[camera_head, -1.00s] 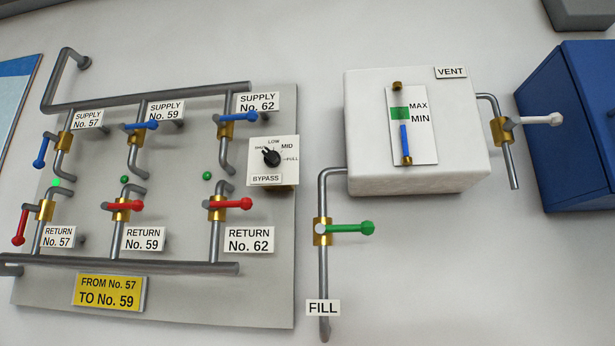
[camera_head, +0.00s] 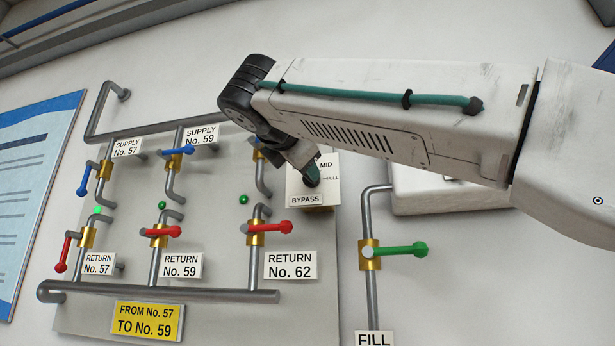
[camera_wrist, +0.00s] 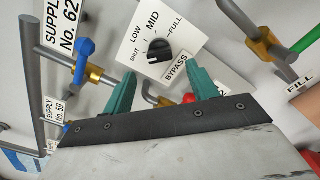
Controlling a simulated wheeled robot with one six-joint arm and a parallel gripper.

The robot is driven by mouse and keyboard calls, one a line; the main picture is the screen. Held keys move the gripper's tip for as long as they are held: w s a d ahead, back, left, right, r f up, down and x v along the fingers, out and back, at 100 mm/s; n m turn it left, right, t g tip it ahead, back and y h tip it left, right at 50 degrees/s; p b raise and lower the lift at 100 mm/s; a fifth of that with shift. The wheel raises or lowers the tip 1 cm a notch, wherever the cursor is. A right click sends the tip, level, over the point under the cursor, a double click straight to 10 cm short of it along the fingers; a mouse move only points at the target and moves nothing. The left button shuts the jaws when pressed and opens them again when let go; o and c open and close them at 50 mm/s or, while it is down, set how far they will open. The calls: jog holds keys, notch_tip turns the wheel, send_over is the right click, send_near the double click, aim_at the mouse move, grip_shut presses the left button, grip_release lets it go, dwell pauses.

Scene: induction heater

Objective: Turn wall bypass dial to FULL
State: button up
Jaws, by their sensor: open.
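The bypass dial (camera_wrist: 159,48) is a black round knob on a white plate marked SHUT, LOW, MID and FULL. In the wrist view it sits just beyond and between my gripper's teal fingertips (camera_wrist: 165,69), which are open and empty. A pale mark shows on the knob's lower left side, away from FULL; its exact setting is hard to read. In the head view my gripper (camera_head: 312,176) is in front of the bypass plate (camera_head: 324,196) and hides most of the dial. I cannot tell there whether the fingers touch it.
In the wrist view a blue handle (camera_wrist: 84,55) is close to the left finger.

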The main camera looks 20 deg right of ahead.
aim_at(308, 180)
jog(key=x, duration=0.7)
jog(key=shift+w+d, duration=0.15)
jog(key=shift+w, duration=0.05)
jog(key=c, duration=1)
